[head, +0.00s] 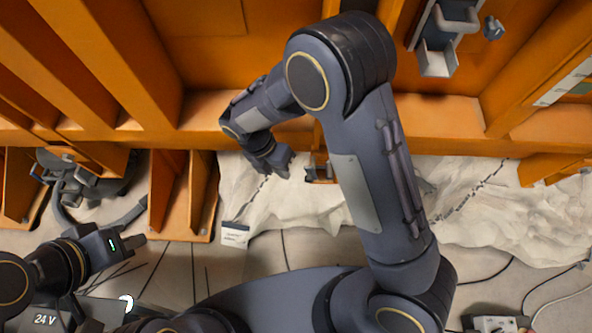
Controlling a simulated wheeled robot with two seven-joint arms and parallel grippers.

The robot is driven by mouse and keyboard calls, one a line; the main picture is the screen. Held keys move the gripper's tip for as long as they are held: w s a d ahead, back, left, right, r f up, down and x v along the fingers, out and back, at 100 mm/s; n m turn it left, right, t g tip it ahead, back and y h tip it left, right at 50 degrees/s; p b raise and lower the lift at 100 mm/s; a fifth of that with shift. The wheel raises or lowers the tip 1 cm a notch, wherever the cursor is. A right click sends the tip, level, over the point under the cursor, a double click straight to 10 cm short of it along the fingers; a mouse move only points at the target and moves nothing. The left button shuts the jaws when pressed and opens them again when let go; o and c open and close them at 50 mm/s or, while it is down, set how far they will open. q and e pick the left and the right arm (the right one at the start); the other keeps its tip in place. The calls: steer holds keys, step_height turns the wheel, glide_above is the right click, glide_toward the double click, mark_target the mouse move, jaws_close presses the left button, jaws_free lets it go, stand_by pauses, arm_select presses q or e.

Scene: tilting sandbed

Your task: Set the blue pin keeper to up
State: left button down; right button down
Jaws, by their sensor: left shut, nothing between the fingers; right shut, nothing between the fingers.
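A small blue part (493,28) sits at the top right, beside a grey bracket with a handle (437,45) on the orange frame. It may be the blue pin keeper; its setting is too small to read. My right gripper (283,167) is shut and empty, below the orange beam over the pale sand, well to the left of the blue part. My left gripper (141,238) is shut and empty at the lower left, far from the blue part. My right arm crosses the middle and hides part of the frame and sand.
Orange beams (410,118) span the view above the pale sand (540,210). A small dark bracket (320,173) is just right of my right gripper. Grey machinery (75,180) stands at the left. A white label (235,234) lies at the sand's edge. Cables run across the floor.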

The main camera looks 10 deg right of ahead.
mark_target(311, 178)
steer(key=shift+s+d, duration=0.4)
steer(key=shift+d, duration=0.5)
steer(key=shift+s+d, duration=0.35)
steer(key=shift+d, duration=0.5)
steer(key=shift+s+d+r+y, duration=0.15)
steer(key=shift+d+y, duration=0.1)
steer(key=shift+d, duration=0.15)
steer(key=shift+s+d+r+y, duration=0.15)
steer(key=shift+d+y, duration=0.1)
steer(key=shift+d, duration=0.15)
